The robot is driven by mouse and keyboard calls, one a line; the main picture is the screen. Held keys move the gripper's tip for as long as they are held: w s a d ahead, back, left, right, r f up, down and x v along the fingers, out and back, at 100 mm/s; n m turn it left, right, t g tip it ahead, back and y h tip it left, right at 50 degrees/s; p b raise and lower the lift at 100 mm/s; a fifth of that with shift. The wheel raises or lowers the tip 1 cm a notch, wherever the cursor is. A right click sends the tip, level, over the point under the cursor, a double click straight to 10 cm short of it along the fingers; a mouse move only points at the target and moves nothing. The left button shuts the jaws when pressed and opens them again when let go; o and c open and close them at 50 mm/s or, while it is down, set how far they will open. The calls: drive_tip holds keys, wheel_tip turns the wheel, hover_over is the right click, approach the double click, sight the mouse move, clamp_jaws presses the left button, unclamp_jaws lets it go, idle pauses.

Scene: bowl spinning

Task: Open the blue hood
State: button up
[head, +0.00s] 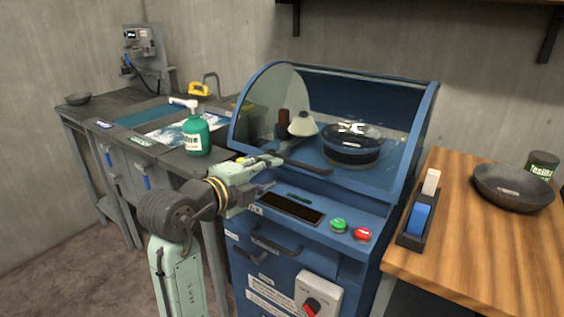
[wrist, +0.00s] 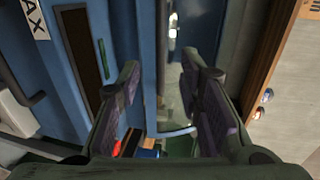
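The blue hood (head: 418,135) covers the top of the blue machine, with a curved clear window in a blue frame. Its front edge is down on the machine body, so it looks closed. A dark bar handle (head: 306,166) sticks out from the hood's lower front. My gripper (head: 265,174) is at the front left of the hood, close to the left end of the handle. In the wrist view my gripper (wrist: 160,68) has its two purple-padded fingers apart, with the machine front and hood edge behind the gap.
Below the hood are a dark display (head: 290,208), a green button (head: 339,225) and a red button (head: 362,234). A wooden table (head: 470,255) with a dark bowl (head: 512,187) stands right. A green pump bottle (head: 196,136) stands left, near the arm.

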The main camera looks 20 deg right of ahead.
sight(291, 163)
drive_tip(key=p+x, duration=0.3)
drive_tip(key=x, duration=0.7)
drive_tip(key=shift+w+d, duration=0.15)
drive_tip(key=shift+d, duration=0.05)
clamp_jaws()
idle(0.5)
